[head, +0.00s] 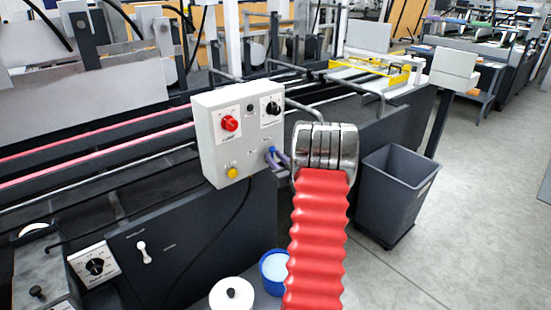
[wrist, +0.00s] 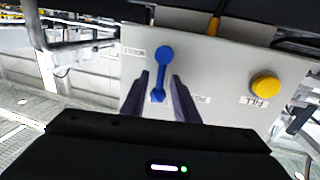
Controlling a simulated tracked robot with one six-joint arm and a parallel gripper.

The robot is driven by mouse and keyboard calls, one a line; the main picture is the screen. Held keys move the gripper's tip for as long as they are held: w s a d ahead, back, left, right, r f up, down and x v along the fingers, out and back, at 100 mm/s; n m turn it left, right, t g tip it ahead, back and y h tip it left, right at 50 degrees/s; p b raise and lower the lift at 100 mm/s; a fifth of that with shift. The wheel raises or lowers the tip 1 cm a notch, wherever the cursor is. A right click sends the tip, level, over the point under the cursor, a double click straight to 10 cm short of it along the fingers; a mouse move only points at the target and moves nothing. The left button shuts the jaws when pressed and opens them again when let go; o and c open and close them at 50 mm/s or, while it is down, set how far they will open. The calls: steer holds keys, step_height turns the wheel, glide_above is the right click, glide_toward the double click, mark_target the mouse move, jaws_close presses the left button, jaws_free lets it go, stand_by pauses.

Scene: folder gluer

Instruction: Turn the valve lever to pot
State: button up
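The valve lever (wrist: 161,74) is a blue bar with round ends on the face of a light grey control box (head: 208,150). In the wrist view it runs from a round hub at the top down to its free end, tilted slightly. A small label (wrist: 203,98), partly hidden and seeming to start "PO", is right of the free end; another (wrist: 136,52) is left of the hub. My gripper (wrist: 158,98) is open, with one dark purple finger on each side of the free end and gaps visible. In the head view the lever (head: 270,151) is partly hidden by my fingers (head: 281,158).
The box also carries a red knob (head: 229,124), a black knob (head: 273,108) and a yellow button (head: 232,173), labelled FILL in the wrist view (wrist: 265,86). A grey bin (head: 395,190) stands right of my arm. A blue container (head: 273,270) and a white-lidded pot (head: 232,294) sit below.

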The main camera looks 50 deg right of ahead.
steer(key=shift+c, duration=0.3)
jaws_close()
steer(key=shift+s+d, duration=0.1)
stand_by(0.4)
